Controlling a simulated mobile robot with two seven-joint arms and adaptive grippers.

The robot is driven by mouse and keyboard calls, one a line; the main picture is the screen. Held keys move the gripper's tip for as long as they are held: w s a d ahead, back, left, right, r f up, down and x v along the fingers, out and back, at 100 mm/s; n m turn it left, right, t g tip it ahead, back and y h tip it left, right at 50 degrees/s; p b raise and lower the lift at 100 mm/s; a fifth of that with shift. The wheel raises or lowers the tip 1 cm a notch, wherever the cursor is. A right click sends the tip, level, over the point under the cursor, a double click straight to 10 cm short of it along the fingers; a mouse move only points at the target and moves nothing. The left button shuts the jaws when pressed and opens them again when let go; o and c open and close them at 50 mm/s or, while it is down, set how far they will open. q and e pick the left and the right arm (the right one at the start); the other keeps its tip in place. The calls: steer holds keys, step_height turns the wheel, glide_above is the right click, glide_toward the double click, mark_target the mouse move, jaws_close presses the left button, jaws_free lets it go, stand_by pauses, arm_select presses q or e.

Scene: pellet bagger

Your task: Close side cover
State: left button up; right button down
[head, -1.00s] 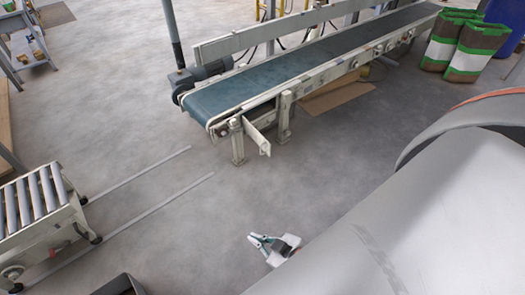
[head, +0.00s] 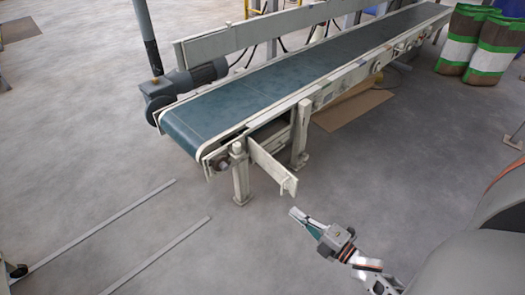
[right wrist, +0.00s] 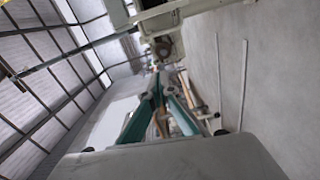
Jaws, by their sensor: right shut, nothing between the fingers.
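The side cover (head: 272,166) is a narrow cream panel at the near end of the conveyor (head: 235,120). It stands swung out from the frame between the two legs, its free end pointing toward me and to the right. My right gripper (head: 294,213) is shut and empty, its fingertips just below the cover's free end in the head view. A small gap shows between them; depth is hard to judge. In the right wrist view the shut fingers (right wrist: 158,88) point toward blurred cream machine parts (right wrist: 160,20). My left gripper is not in view.
Two floor rails (head: 110,235) run at the lower left. A motor (head: 190,80) sits on the conveyor's left side. Green, white and brown bags (head: 465,40) stand at the upper right. Open grey floor lies around the conveyor's near end.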

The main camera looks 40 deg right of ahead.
steer(key=w+f+n+b, duration=0.1)
steer(key=w+f+b, duration=0.1)
steer(key=w, duration=0.9)
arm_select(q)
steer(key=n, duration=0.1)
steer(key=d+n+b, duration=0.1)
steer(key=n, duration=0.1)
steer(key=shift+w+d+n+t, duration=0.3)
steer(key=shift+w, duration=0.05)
arm_select(e)
steer(key=d, duration=0.1)
steer(key=s+d, duration=0.1)
steer(key=d, duration=0.1)
steer(key=shift+f, duration=0.15)
steer(key=shift+d+y, duration=0.1)
steer(key=shift+y, duration=0.2)
